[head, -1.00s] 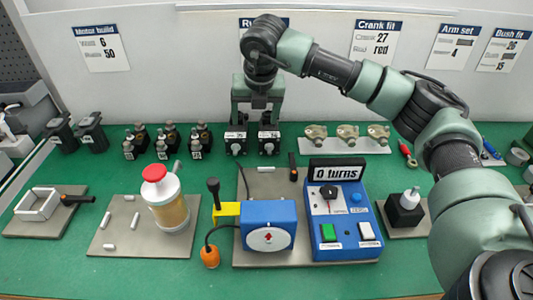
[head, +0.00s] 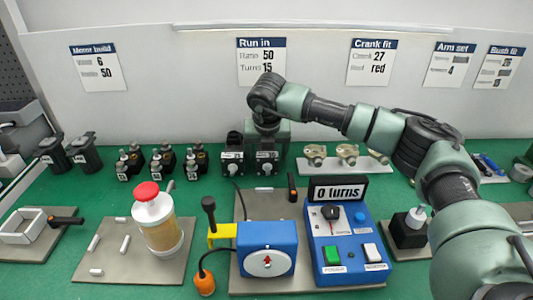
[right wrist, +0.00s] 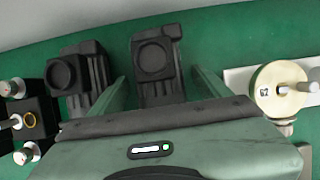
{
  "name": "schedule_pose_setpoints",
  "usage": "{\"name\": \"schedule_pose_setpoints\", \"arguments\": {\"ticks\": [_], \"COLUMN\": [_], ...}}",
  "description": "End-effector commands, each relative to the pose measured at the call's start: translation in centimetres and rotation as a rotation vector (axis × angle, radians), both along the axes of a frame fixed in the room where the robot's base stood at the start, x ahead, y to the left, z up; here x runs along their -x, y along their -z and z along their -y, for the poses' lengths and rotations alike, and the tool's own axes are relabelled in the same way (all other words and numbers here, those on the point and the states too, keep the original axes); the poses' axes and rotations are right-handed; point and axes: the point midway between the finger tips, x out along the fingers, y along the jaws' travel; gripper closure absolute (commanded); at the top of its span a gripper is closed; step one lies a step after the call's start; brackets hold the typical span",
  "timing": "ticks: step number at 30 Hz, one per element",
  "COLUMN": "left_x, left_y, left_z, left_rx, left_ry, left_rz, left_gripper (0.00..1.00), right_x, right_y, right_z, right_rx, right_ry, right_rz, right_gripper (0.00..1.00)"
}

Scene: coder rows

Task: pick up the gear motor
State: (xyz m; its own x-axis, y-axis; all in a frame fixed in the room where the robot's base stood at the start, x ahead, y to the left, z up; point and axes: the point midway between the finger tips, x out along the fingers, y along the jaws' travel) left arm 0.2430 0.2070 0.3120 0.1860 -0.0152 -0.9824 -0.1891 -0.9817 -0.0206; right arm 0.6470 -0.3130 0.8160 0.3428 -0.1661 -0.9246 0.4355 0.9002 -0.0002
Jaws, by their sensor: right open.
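Two dark box-shaped gear motors with small pale labels and light round shafts stand side by side at the back of the green bench, the left one (head: 232,160) and the right one (head: 267,160). I cannot read their labels surely. My right gripper (head: 266,142) is lowered over the right one. In the right wrist view, the right motor (right wrist: 156,62) sits between the open fingers of my right gripper (right wrist: 162,92), with gaps on both sides. The left motor (right wrist: 78,76) is just outside the left finger. My left gripper is out of view.
Several dark units with silver knobs (head: 163,163) stand to the left. A board with pale round parts (head: 347,158) is close on the right. In front are a blue counter box (head: 347,240), a blue crank unit (head: 266,248) and a red-capped jar (head: 158,220).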

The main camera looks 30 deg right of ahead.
Motion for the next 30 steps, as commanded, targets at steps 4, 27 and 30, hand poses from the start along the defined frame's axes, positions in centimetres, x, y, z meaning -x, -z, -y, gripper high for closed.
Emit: {"name": "schedule_pose_setpoints", "arguments": {"ticks": [4, 27, 30], "left_x": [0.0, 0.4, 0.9], "left_y": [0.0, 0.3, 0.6], "left_z": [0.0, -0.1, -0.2], "left_rx": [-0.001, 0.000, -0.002], "left_ry": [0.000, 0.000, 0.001], "left_rz": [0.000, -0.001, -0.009], "left_gripper": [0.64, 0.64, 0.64], "right_x": [0.0, -0.2, -0.2], "right_y": [0.0, -4.1, -6.0], "right_z": [0.0, -0.1, -0.1], "right_rx": [0.000, -0.002, -0.003], "right_ry": [-0.001, -0.002, -0.001], "right_rz": [0.000, 0.012, 0.011], "right_gripper": [0.22, 0.91, 0.91]}}
